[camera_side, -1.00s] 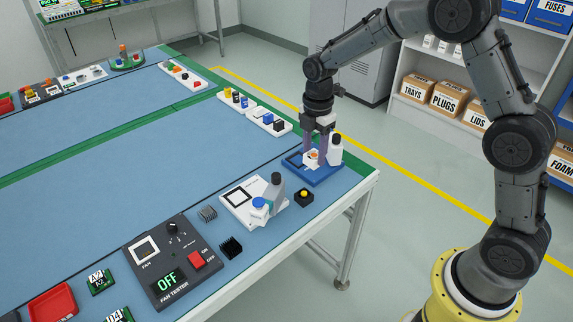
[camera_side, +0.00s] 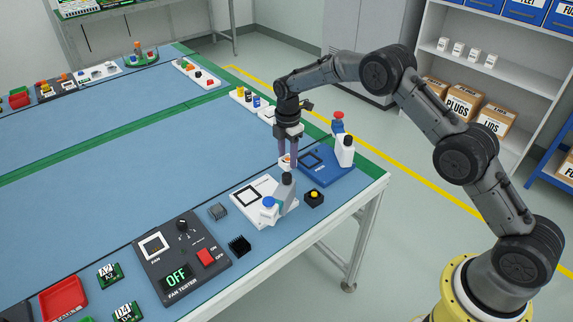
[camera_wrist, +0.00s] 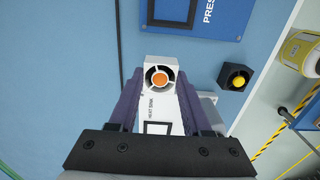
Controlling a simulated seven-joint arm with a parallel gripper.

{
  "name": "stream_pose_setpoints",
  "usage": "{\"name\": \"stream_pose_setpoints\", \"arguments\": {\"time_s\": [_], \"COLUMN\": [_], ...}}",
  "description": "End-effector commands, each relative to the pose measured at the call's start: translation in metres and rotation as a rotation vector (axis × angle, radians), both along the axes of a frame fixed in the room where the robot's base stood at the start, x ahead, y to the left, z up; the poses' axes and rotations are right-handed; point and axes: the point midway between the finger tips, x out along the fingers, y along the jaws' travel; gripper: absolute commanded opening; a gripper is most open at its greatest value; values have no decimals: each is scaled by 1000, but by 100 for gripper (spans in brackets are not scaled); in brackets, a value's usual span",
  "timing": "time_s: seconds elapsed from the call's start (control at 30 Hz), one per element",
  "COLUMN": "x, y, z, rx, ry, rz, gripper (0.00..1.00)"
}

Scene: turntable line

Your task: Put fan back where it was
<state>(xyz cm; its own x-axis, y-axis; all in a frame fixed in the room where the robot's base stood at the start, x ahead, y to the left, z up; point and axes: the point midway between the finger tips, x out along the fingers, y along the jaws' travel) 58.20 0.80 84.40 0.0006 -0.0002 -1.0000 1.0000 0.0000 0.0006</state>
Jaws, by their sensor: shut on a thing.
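The fan is a small white square with a black ring and an orange hub; it shows in the wrist view (camera_wrist: 160,77) and small in the side view (camera_side: 286,161). My gripper (camera_side: 288,163) is shut on it, with one purple finger on each side. The fan is beside the left edge of the blue press (camera_side: 340,176), near the white heat sink fixture (camera_side: 249,192). I cannot tell how high it is above the table. The fan tester (camera_side: 172,283), a dark panel reading OFF, has an empty white-framed square marked FAN.
Two finned heat sinks, grey (camera_side: 218,211) and black (camera_side: 240,245), lie near the tester. A white tray of small parts (camera_side: 250,100) lies behind my gripper.

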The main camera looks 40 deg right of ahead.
Motion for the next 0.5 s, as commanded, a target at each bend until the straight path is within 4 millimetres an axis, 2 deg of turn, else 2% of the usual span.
{"name": "stream_pose_setpoints", "arguments": {"time_s": [0.17,0.33,0.5], "x": [6,5,6], "y": [0,0,0], "z": [-11,-35,-37], "rx": [0,0,0], "ry": [2,3,-1], "rz": [0,0,0], "gripper": [0,0,0]}}
